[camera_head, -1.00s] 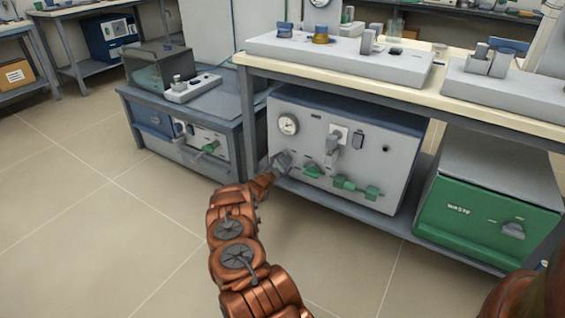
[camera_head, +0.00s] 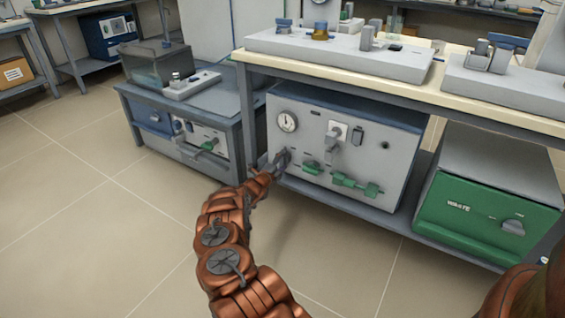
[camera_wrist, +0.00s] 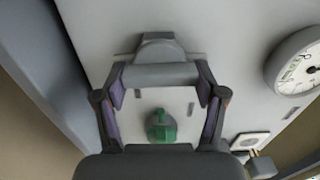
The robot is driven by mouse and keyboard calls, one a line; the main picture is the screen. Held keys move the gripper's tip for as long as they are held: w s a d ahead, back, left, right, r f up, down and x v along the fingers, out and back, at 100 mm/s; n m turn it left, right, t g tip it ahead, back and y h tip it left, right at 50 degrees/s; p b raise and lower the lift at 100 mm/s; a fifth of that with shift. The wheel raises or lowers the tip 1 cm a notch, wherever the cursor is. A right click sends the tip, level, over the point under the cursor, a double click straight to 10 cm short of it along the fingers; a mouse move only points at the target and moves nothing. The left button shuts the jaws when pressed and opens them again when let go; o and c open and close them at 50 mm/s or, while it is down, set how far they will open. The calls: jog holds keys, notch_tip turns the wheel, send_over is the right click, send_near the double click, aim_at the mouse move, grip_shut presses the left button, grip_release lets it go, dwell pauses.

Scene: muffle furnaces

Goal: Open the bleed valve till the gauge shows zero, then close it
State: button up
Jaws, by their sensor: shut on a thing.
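The grey cabinet (camera_head: 345,107) under the bench has a round white gauge (camera_head: 287,122) at its upper left; the dial also shows, cut off, in the wrist view (camera_wrist: 297,66). Its reading is too small or blurred to tell. My gripper (camera_head: 279,161) is at the lower left of the panel. In the wrist view my gripper (camera_wrist: 159,78) is shut on a grey handle (camera_wrist: 160,73), with one finger at each end. I cannot read a label for this handle. A green knob (camera_wrist: 160,127) shows between my fingers, beyond the handle; it appears in the head view too (camera_head: 312,167).
A wide green valve handle (camera_head: 356,186) projects farther right on the panel. A grey lever on a white plate (camera_head: 337,133) is above. A table leg (camera_head: 247,120) stands close left of my gripper. A green-fronted box (camera_head: 485,222) is at the right. Open floor lies in front.

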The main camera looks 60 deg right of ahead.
dwell(0.4)
jog(key=o, duration=1.1)
jog(key=shift+o, duration=0.2)
jog(key=a, duration=1.2)
jog(key=shift+s, duration=0.25)
jog(key=shift+w, duration=0.1)
